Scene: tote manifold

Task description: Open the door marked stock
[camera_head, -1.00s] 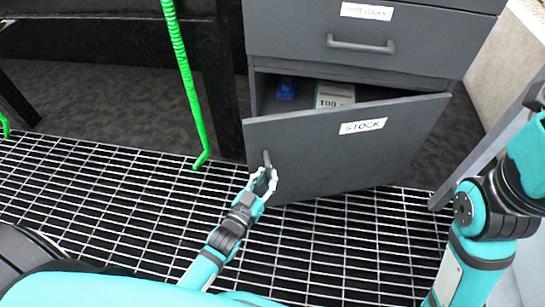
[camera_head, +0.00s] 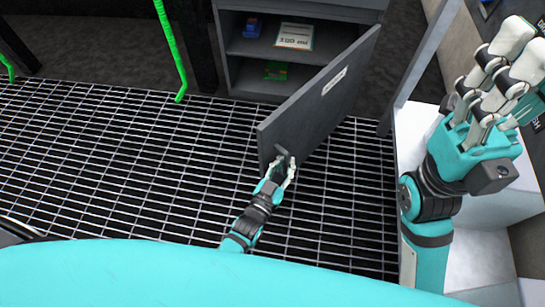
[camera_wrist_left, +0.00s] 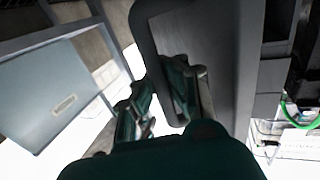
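The grey door marked STOCK (camera_head: 318,108) stands swung well out from its cabinet, its label facing right in the head view. Its small handle (camera_head: 283,152) is near the free edge, low on the door. My left gripper (camera_head: 280,169) is at this handle with its fingers spread. In the left wrist view the two fingers (camera_wrist_left: 160,95) are apart, close to a grey panel; whether both touch the handle is unclear. My right gripper (camera_head: 512,60) is raised at the upper right, away from the door, and seems empty.
The cabinet interior (camera_head: 240,70) shows a shelf with a blue item (camera_head: 252,27) and a labelled box (camera_head: 294,36), and a green item (camera_head: 276,71) below. A green hose (camera_head: 170,50) hangs at left. A grey frame post (camera_head: 415,65) stands right of the door. The grating left is clear.

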